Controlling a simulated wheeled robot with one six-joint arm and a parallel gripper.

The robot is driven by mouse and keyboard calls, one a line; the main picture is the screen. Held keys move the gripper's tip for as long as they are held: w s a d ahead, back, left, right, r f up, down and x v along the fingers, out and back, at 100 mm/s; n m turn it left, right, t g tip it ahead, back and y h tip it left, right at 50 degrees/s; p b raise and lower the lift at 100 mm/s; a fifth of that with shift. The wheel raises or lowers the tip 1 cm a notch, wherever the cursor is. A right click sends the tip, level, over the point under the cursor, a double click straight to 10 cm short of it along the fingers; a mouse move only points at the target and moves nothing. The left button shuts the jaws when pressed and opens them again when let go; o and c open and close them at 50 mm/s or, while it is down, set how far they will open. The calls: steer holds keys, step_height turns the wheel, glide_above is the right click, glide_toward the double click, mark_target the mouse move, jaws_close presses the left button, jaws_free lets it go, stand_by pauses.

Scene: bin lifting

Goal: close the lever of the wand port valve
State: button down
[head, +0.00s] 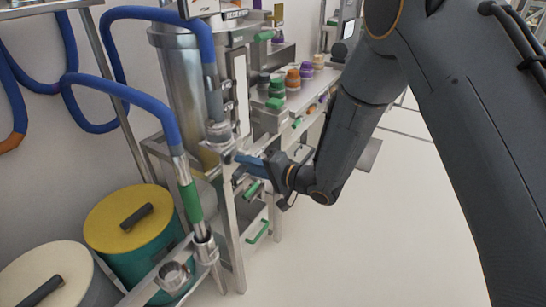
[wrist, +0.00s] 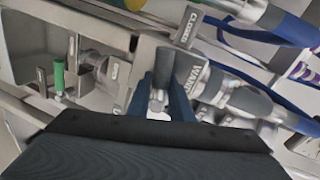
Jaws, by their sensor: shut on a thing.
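My gripper (head: 246,160) reaches in from the right in the head view, its blue fingers at the valve on the front of the metal frame. In the wrist view, my gripper (wrist: 164,92) has a blue finger on each side of the grey lever (wrist: 160,68) and is shut on it. The wand port (wrist: 205,80) carries a "WAND" label beside the right finger. A grey "CLOSED" tag (wrist: 187,27) stands above the lever, apart from it. In the head view my fingers mostly hide the lever.
A blue hose (head: 160,105) runs down to a wand with a green grip (head: 190,203) at the left of the frame. A yellow-lidded drum (head: 118,222) and a white-lidded drum (head: 42,272) stand lower left. Colored containers (head: 293,78) line the shelf behind.

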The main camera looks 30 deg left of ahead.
steer(key=shift+r+m+g+p, duration=0.3)
steer(key=shift+r+m+p, duration=0.1)
steer(key=shift+m, duration=0.5)
steer(key=c, duration=1.6)
jaws_free()
steer(key=shift+d, duration=0.1)
steer(key=b+v, duration=0.1)
steer(key=v, duration=0.6)
steer(key=shift+d, duration=0.3)
